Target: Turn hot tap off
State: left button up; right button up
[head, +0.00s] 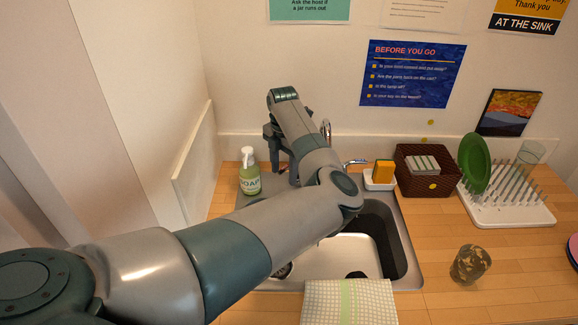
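A steel sink (405,225) is set into the wooden counter. My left arm reaches over the sink from the lower left. My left gripper (282,162) points down at the sink's back left edge, just right of the soap bottle. Its fingertips are mostly hidden by my arm, so I cannot tell whether it is open or touching a tap. A curved chrome spout (327,130) shows behind my arm. A tap lever (356,162) shows to the right of the spout. No tap handle is visible left of the spout. My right gripper is not in view.
A soap bottle (250,174) stands close to the left of my gripper. Right of the taps are a sponge holder (380,182), a brown basket (409,184) and a dish rack (510,207). A cloth (349,302) hangs at the front edge; a glass (470,264) stands to the right.

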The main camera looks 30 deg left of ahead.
pick_arm(q)
grip_shut()
jog(key=shift+w+a+r+m+p, duration=0.2)
jog(key=shift+a+m+p, duration=0.15)
jog(key=shift+m+p, duration=0.4)
jog(key=shift+w+a+m+p, duration=0.2)
jog(key=shift+a+m+p, duration=0.35)
jog(key=shift+m+p, duration=0.5)
jog(key=m, duration=0.1)
jog(key=a+m, duration=0.1)
jog(key=shift+w+m+p, duration=0.3)
jog(key=shift+w, duration=0.05)
jog(key=shift+w+f+m, duration=0.2)
jog(key=shift+m, duration=0.3)
jog(key=shift+a, duration=0.1)
